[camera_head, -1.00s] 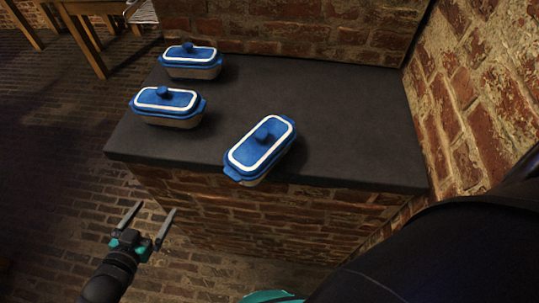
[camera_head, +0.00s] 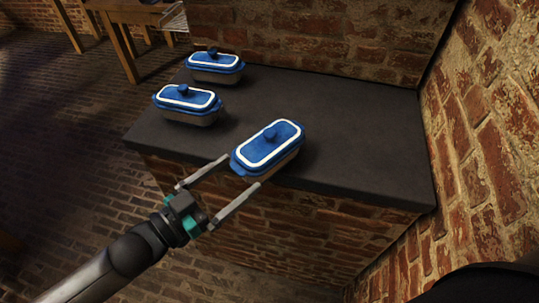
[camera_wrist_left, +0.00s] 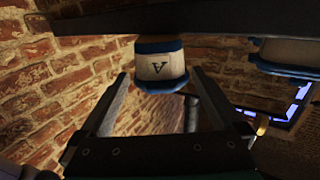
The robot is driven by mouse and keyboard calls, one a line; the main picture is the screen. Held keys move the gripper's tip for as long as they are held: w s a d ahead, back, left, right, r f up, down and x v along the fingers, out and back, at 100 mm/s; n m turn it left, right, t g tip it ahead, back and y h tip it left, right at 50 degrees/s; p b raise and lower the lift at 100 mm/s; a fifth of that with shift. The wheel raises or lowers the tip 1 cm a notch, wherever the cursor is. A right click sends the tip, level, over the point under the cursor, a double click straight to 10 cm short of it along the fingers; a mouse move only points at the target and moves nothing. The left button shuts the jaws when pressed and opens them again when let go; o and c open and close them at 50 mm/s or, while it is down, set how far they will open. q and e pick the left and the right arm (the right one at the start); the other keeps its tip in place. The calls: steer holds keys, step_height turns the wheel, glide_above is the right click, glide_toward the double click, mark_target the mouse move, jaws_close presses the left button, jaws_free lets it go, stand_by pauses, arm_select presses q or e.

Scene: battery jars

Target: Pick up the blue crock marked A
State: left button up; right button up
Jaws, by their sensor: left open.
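The crock marked A (camera_head: 268,147) has a blue lid with a white band and a pale body, and sits at the front edge of the dark counter. In the left wrist view, the crock (camera_wrist_left: 160,67) shows a dark letter A, upside down, on its end. My left gripper (camera_head: 242,171) is open, its two fingers pointing at the near end of this crock, one toward each side. I cannot tell whether the fingertips touch it. My right gripper is not in view.
Two similar blue-lidded crocks stand at the counter's left, one in front (camera_head: 189,104) and one behind (camera_head: 215,67). The dark counter (camera_head: 350,150) is clear to the right. Brick walls rise behind and at the right. A wooden table (camera_head: 125,18) stands far left.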

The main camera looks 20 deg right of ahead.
mark_target(260, 157)
arm_select(q)
steer(key=shift+b+x, duration=0.45)
steer(key=shift+x, duration=3.1)
jaws_close()
steer(key=shift+r, duration=0.2)
